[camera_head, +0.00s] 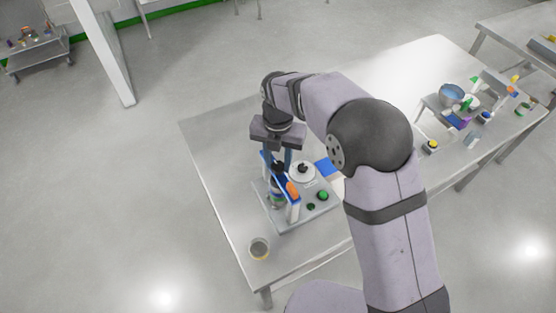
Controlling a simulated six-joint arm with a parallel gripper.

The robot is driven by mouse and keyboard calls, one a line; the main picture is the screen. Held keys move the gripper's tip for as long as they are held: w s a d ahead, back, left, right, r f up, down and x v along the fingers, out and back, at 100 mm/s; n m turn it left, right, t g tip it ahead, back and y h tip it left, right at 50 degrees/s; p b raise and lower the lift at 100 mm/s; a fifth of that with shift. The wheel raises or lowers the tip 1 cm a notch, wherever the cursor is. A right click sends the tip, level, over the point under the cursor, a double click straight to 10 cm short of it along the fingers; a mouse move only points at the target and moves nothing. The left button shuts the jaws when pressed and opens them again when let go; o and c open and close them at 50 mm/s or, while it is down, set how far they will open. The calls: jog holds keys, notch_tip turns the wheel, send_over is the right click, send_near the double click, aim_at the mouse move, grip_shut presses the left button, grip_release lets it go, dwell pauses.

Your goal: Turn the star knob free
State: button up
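My gripper (277,168) points down over a grey base plate (286,222) on the steel table. Its two fingers reach down beside a blue and white upright part with an orange piece (292,190). A dark and metallic part (276,196) shows just below the fingers. I cannot tell for sure which part is the star knob; it may be hidden by the gripper. A white round part with a dark top (303,171) stands on the plate to the right of the fingers. The fingers look apart, but I cannot see whether they touch anything between them.
Green and dark green round buttons (322,196) sit at the plate's right. A bowl (451,95) and several small items crowd the table's right end. The table's left part (218,150) is clear.

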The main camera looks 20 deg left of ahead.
aim_at(278, 165)
jog(key=o, duration=0.4)
jog(key=shift+a+r, duration=0.1)
jog(key=shift+r, duration=0.05)
jog(key=shift+r+b, duration=1.3)
jog(key=shift+r, duration=2.35)
